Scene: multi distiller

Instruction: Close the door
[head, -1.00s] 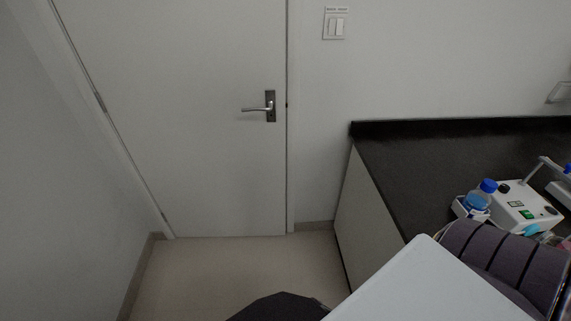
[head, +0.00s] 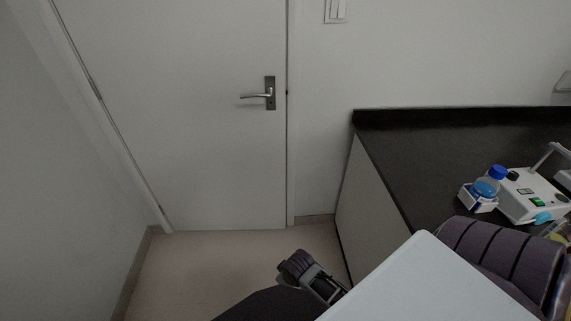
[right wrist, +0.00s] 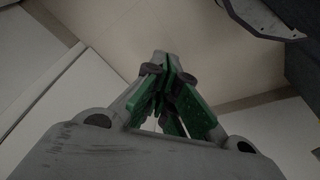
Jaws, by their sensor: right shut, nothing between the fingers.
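The white door (head: 190,130) fills the left and middle of the head view, with a silver lever handle (head: 258,96) near its right edge. It looks flush or nearly flush with its frame; I cannot tell whether it is latched. In the right wrist view my right gripper (right wrist: 164,68) has its green-padded fingers together, with nothing between them. Pale floor shows beyond the fingertips. The handle cannot be made out in that view. In the head view, a dark part of my arm is low in front of the door, apart from the handle. My left gripper is not in view.
A black-topped counter (head: 400,150) stands to the right of the door. It holds a blue-capped bottle (head: 487,183) and a white device (head: 530,193). A grey wall (head: 50,200) closes off the left. Pale floor (head: 200,270) is clear before the door.

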